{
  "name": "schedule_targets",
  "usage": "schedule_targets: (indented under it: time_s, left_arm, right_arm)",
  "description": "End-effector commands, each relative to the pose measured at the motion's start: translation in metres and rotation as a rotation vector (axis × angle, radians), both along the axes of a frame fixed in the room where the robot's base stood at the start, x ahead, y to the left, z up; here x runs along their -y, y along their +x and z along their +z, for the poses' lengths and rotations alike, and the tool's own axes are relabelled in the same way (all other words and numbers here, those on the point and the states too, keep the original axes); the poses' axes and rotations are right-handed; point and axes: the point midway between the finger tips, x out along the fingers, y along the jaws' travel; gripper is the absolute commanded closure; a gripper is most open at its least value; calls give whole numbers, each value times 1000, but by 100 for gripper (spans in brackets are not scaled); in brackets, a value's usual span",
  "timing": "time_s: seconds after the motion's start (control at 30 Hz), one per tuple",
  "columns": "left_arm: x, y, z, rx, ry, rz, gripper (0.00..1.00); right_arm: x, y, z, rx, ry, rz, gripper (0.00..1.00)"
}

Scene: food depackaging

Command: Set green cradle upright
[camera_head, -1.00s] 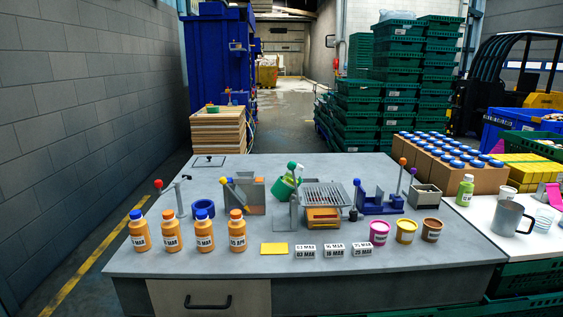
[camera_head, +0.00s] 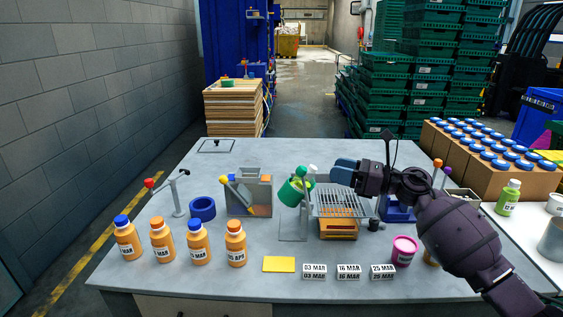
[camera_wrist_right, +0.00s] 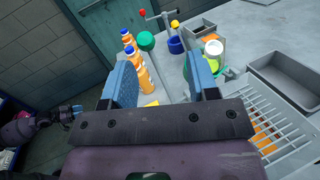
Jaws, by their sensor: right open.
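The green cradle (camera_head: 294,191) leans to one side on its grey stand, beside the wire rack. A post with a green knob (camera_head: 303,172) stands in front of it. A white round cap (camera_head: 313,168) shows at its upper right. My right gripper (camera_head: 343,173) is open and empty, just right of the cradle and above the rack. In the right wrist view, the green knob (camera_wrist_right: 146,41) shows between the two blue fingers. The cradle (camera_wrist_right: 217,65) is partly hidden behind the right-hand finger. My left gripper (camera_wrist_right: 72,111) shows small at the left of that view.
The wire rack (camera_head: 340,203) stands right of the cradle. A grey bin with a yellow lever (camera_head: 248,192) and a blue ring (camera_head: 203,208) are to its left. Several orange bottles (camera_head: 197,245) line the front left.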

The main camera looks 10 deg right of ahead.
Motion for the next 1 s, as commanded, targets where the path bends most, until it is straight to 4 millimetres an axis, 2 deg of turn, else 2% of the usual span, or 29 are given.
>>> schedule_targets:
  time_s: [0.1,0.33,0.8,1.0]
  left_arm:
    - [1,1,1,3,-1,-1,57]
    - [-2,1,4,4,5,-3,57]
    - [-1,4,23,19,5,-3,57]
    - [-1,5,27,21,3,-2,57]
  right_arm:
    - [-6,-8,-9,75,-119,57,46]
    - [-13,-7,-9,120,-152,70,46]
    - [-76,31,-7,118,-146,71,46]
    - [-93,43,-8,117,-147,69,46]
